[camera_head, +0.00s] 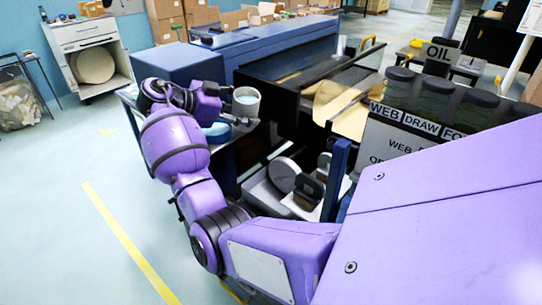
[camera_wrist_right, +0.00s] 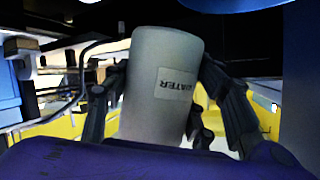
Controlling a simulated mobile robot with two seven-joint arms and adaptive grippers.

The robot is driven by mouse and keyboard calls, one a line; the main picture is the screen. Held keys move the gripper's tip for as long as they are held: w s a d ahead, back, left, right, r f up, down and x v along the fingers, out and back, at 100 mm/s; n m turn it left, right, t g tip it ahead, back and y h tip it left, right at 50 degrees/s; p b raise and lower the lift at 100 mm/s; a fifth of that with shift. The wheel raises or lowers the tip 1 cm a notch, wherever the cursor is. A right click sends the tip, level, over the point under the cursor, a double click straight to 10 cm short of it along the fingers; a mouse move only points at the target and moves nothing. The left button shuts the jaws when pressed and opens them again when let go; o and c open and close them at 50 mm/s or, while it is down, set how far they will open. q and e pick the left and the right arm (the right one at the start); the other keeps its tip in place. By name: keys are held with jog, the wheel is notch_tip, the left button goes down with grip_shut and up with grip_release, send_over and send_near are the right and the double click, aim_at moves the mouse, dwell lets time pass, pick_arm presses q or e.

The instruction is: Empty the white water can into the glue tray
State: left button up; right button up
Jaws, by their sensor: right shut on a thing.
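The white water can (camera_head: 246,102) is held up in the head view, close to upright, with its open top showing a pale blue surface inside. My right gripper (camera_head: 228,97) is shut around its side. In the right wrist view the can (camera_wrist_right: 163,85) stands between the two dark fingers of the gripper (camera_wrist_right: 165,110), its WATER label facing the camera upside down. I cannot pick out the glue tray with certainty. My left gripper is not in view.
A long blue machine with a dark open bay (camera_head: 285,85) stands beyond the can. A tan roll (camera_head: 345,108) lies to its right. A light blue round thing (camera_head: 217,131) is just below the can. The floor at left is clear.

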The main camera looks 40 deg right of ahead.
jog(key=shift+s, duration=0.2)
jog(key=shift+m, duration=0.3)
jog(key=shift+s+f, duration=0.1)
jog(key=shift+f, duration=0.05)
jog(key=shift+t, duration=0.3)
jog(key=shift+s+f, duration=0.15)
jog(key=shift+s, duration=0.05)
jog(key=shift+m, duration=0.3)
